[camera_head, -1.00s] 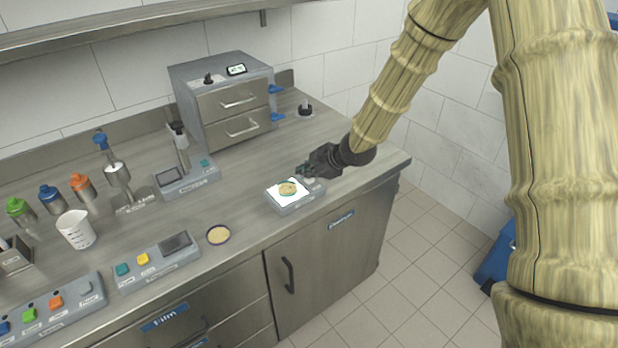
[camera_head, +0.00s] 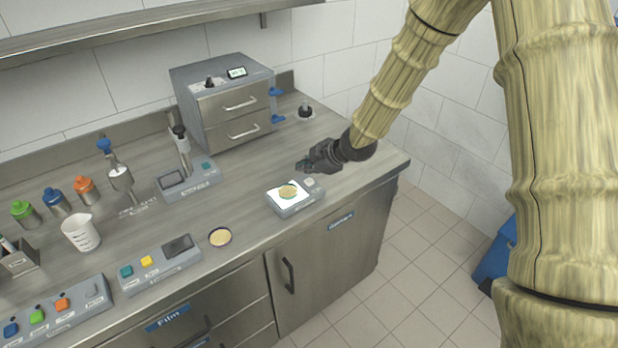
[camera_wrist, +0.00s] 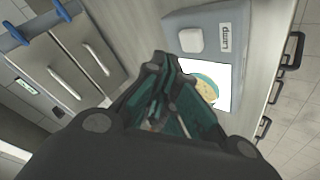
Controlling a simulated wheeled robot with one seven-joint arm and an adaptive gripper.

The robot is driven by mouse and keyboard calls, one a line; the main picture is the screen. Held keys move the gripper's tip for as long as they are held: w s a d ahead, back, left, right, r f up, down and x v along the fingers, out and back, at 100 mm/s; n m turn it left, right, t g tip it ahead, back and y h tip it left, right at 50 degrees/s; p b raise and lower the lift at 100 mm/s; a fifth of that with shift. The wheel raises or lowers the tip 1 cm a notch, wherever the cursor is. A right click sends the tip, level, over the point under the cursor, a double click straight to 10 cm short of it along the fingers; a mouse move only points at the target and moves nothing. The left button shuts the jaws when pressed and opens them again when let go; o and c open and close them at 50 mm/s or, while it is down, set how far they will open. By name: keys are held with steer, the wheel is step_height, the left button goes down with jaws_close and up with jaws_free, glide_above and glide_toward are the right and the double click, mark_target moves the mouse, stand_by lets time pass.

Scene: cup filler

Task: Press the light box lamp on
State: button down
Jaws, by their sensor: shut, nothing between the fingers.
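The light box (camera_head: 296,207) sits near the counter's front edge, left of my arm. Its panel glows bright white, with a round tan dish (camera_head: 288,191) on it. In the wrist view the light box (camera_wrist: 193,17) shows a pale square button (camera_wrist: 190,40) beside a label reading "Lamp". The dish (camera_wrist: 207,88) shows partly there, on the lit panel. My gripper (camera_head: 303,166) is shut and empty, just behind and above the light box, apart from the button. Its dark fingers with teal pads (camera_wrist: 163,62) point toward the box in the wrist view.
A grey two-drawer cabinet (camera_head: 222,103) stands behind. A device with a screen (camera_head: 188,181) and a small round dish (camera_head: 220,237) stand to the left. A button panel (camera_head: 160,262) lies at the front. Counter around the light box is clear.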

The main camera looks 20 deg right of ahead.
mark_target(307, 182)
step_height(307, 182, up, 4)
steer(key=p, duration=0.3)
steer(key=shift+r, duration=0.25)
stand_by(0.3)
